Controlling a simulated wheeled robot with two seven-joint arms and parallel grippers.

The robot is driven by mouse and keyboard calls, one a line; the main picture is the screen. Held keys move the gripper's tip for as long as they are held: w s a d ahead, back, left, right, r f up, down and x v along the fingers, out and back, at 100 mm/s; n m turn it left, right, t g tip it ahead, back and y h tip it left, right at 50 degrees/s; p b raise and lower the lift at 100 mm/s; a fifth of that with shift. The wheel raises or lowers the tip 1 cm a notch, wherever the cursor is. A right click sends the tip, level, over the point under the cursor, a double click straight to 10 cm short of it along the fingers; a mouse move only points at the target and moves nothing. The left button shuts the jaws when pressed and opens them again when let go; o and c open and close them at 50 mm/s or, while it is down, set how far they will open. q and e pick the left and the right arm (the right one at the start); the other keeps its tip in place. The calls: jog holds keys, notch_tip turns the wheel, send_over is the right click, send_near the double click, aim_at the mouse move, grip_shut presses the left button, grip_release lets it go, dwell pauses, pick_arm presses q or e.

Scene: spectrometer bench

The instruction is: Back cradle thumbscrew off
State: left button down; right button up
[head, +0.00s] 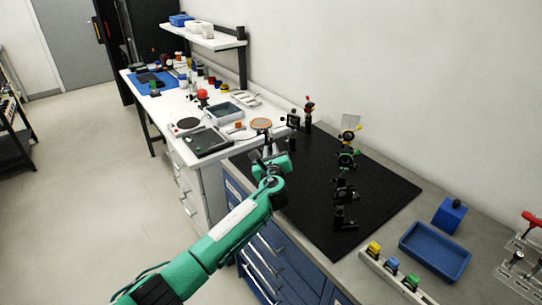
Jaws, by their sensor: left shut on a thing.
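My left gripper (268,150) is at the left edge of the black optical board (290,208), at the end of my green arm reaching in from the bottom left. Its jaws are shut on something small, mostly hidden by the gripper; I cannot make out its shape. A round orange-rimmed disc (262,123) shows just beyond the gripper, and a dark mount (293,119) stands to its right. I cannot pick out a cradle or its back thumbscrew at this size. My right gripper is not in view.
A column of dark optic mounts (345,188) stands on the board's right half. A blue tray (435,251), a blue block (450,214) and a rack of coloured-top pieces (392,267) lie to the right. A cluttered white bench (187,105) is behind. The board's middle is clear.

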pick_arm(q)
jog(key=shift+n, duration=0.3)
jog(key=c, duration=1.4)
grip_release()
jog(key=shift+s, duration=0.15)
jog(key=shift+s+d+b, duration=0.15)
jog(key=shift+s+b, duration=0.5)
jog(key=shift+s, duration=2.75)
jog(key=shift+s+d+b, duration=0.1)
jog(key=shift+s+b, duration=0.5)
jog(key=shift+s, duration=2.75)
